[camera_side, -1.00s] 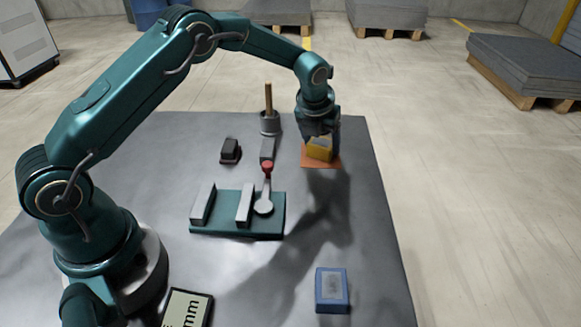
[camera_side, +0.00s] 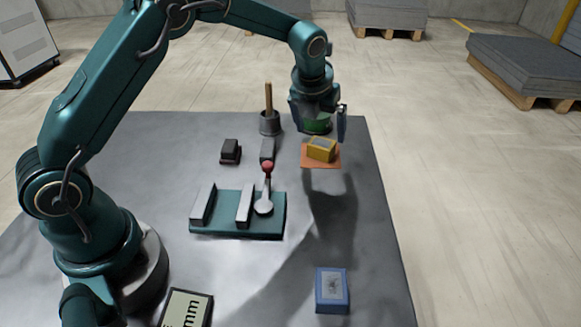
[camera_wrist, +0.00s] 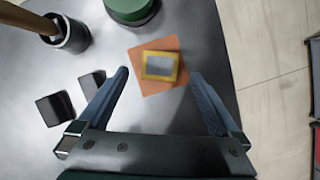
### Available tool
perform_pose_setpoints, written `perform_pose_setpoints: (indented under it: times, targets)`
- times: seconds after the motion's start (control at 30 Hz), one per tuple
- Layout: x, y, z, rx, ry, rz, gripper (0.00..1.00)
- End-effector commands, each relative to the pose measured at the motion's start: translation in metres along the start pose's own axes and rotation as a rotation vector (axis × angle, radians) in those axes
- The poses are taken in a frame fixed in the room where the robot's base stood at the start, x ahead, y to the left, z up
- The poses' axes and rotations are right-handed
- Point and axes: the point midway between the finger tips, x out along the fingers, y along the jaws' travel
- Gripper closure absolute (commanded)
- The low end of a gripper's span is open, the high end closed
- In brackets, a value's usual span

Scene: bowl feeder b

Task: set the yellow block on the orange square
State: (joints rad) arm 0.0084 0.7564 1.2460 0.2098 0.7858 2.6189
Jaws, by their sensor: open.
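The yellow block (camera_side: 321,149) with a grey top patch rests on the orange square (camera_side: 308,163) near the table's far right. In the wrist view the yellow block (camera_wrist: 173,66) lies inside the orange square (camera_wrist: 150,87), with orange showing on all sides. My gripper (camera_side: 325,125) is above and behind the block in the side view, apart from it. In the wrist view my gripper's (camera_wrist: 160,75) two fingers are spread wide and empty, one on each side of the block.
A teal clamp fixture (camera_side: 225,222) with a red-knobbed lever stands mid-table. A grey cup with a wooden handle (camera_side: 269,124), a dark block (camera_side: 230,151) and a green round object (camera_wrist: 131,8) are nearby. A blue block (camera_side: 332,289) and a display (camera_side: 187,309) lie in front.

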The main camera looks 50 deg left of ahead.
Motion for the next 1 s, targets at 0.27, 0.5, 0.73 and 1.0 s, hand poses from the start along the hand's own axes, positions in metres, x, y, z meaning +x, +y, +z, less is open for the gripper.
perform_pose_setpoints:
  times: [0.27,0.5,0.73,1.0]
  targets:
    - [-0.051,0.000,0.001,0.000,-0.002,-0.001,0.00]
    - [-0.071,0.001,-0.002,-0.053,-0.001,-0.005,0.00]
    - [-0.120,0.016,-0.027,-0.558,-0.004,-0.043,0.00]
    - [-0.173,0.041,-0.085,-1.382,0.036,-0.101,0.00]
